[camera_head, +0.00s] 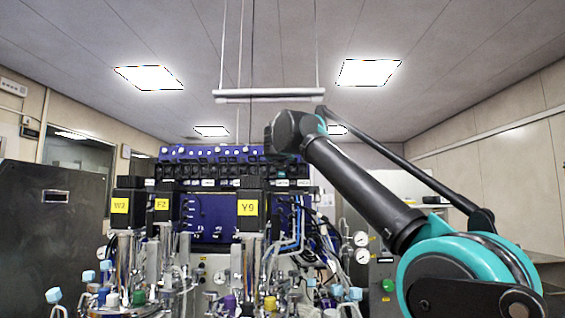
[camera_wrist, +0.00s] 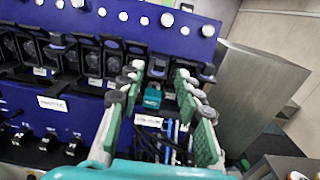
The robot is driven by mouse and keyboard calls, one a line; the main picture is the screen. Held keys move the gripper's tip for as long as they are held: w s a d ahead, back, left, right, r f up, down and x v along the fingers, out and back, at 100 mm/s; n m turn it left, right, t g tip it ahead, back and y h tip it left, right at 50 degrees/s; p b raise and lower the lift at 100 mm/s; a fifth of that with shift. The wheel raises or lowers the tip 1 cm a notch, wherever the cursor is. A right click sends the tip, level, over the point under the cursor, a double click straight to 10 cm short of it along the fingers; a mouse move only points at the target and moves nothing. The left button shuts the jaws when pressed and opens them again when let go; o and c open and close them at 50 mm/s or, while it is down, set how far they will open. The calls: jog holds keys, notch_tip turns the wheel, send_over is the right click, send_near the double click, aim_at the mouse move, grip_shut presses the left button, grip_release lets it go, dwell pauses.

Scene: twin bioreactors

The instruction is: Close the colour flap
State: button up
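The blue bioreactor unit (camera_wrist: 62,128) carries a row of black pump heads with black-framed flaps. A small teal piece (camera_wrist: 152,97), the only coloured part in that row and likely the colour flap, sits low on one pump head. It shows between my fingers in the wrist view; whether it is open or shut I cannot tell. My gripper (camera_wrist: 160,74) is open, its two green-padded fingers apart to either side of this pump head. I cannot tell whether they touch it. In the head view, my gripper is hidden behind my arm's end, in front of the blue unit (camera_head: 212,218).
Neighbouring black flaps (camera_wrist: 88,58) stand close on the left. Cables and tubes (camera_wrist: 172,138) hang below the pump head. A grey cabinet (camera_wrist: 250,95) stands to the right. In the head view, vessels with black motors labelled Y9 (camera_head: 248,208) stand before the unit.

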jog(key=w, duration=0.6)
jog(key=shift+w, duration=0.3)
grip_shut()
jog(key=shift+t, duration=0.3)
jog(key=shift+f+t, duration=0.25)
jog(key=shift+t, duration=0.85)
